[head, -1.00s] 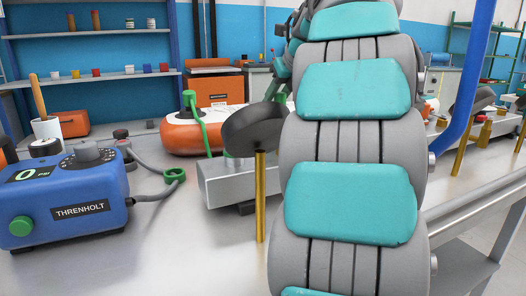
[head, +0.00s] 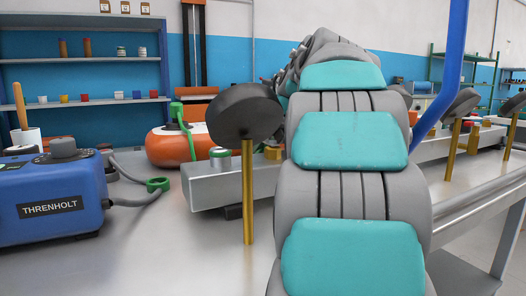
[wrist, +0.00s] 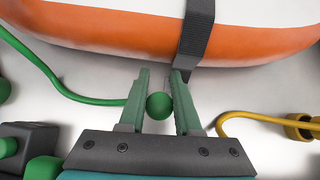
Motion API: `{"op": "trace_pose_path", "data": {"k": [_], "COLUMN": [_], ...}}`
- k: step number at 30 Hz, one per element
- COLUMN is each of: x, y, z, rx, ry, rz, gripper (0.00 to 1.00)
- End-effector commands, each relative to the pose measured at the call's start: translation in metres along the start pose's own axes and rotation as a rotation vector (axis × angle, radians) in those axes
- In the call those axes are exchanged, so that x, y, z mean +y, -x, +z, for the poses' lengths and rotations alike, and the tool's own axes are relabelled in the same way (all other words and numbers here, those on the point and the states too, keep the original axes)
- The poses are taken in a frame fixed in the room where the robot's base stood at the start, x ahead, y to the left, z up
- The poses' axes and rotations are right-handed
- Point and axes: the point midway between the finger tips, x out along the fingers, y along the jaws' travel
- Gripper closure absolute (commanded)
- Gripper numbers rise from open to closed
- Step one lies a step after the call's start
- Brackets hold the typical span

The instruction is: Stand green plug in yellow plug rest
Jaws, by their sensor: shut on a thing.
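In the wrist view my gripper (wrist: 161,88) has its two green-grey fingers on either side of a round green plug (wrist: 159,106), shut on it. A green cord (wrist: 85,99) runs from the left to the fingers. At the right edge of the wrist view is a yellow hollow piece (wrist: 297,126) with a dark opening, beside a yellow cord; I cannot tell if it is the plug rest. In the head view small yellow pieces (head: 273,153) show beside my arm, which hides my gripper there.
An orange and white inflatable (wrist: 160,35) with a dark strap (wrist: 196,30) lies just beyond the fingers. In the head view a blue THRENHOLT pump (head: 50,205), a grey metal block (head: 205,187) and a black disc on a brass post (head: 248,205) stand on the bench.

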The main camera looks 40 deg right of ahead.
Motion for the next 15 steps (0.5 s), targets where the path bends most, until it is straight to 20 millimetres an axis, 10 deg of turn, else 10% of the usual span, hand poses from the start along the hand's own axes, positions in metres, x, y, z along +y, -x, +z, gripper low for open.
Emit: {"op": "trace_pose_path", "data": {"k": [3, 4, 15], "x": [-0.0003, -0.0002, -0.0001], "y": [-0.0023, -0.002, -0.0017], "z": [-0.0027, -0.0021, -0.0017], "rx": [-0.001, -0.001, -0.001], "ry": [-0.001, -0.001, 0.0], "rz": [-0.001, 0.0, 0.0], "gripper": [1.0, 0.66, 0.38]}}
